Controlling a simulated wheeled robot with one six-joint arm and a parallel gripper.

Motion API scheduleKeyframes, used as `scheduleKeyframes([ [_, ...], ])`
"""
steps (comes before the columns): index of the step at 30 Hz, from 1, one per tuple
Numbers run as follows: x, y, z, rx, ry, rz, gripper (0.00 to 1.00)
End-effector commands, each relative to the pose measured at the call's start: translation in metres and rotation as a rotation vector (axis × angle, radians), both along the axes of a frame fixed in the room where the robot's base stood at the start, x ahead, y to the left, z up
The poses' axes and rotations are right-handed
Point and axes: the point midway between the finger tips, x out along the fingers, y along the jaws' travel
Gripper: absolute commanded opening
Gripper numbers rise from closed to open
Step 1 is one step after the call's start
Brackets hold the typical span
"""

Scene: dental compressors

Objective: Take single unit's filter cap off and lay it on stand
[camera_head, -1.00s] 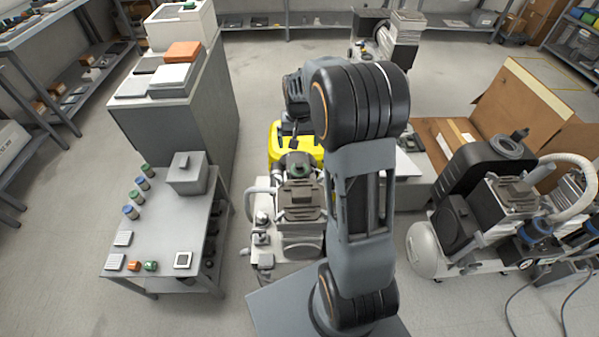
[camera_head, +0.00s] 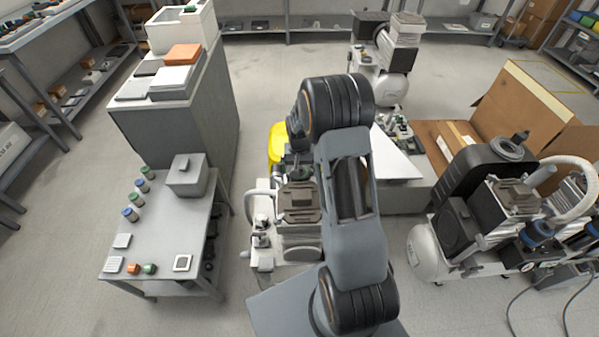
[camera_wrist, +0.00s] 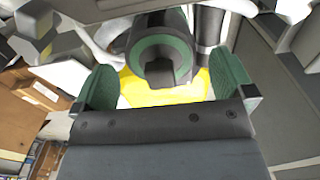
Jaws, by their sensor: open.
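The single compressor unit (camera_head: 300,222) stands on the floor in the middle of the head view, partly hidden by my arm. In the wrist view, the filter cap (camera_wrist: 161,50) is a dark round cap with a green ring and a black knob. My gripper (camera_wrist: 165,85) is open, with green-padded fingers left and right of the cap. Gaps show on both sides, and I see no contact. In the head view the gripper is mostly hidden by my arm. A grey table (camera_head: 160,230), possibly the stand, is left of the unit.
The table holds a grey box (camera_head: 187,178), several small jars along its left edge and small parts in front. A yellow object (camera_head: 277,146) is behind the unit. A double compressor (camera_head: 480,210) and an open carton (camera_head: 530,105) stand at right. A grey cabinet (camera_head: 185,125) is behind the table.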

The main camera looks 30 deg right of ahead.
Motion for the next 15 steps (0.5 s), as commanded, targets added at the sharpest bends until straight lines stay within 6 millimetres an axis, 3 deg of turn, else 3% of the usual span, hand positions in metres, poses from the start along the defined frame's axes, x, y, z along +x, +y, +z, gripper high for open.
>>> scheduleKeyframes([
  [6, 0.0, 0.0, -0.022, 0.0, 0.0, 0.0, 1.0],
  [15, 0.001, 0.0, -0.024, -0.001, -0.002, 0.0, 0.99],
])
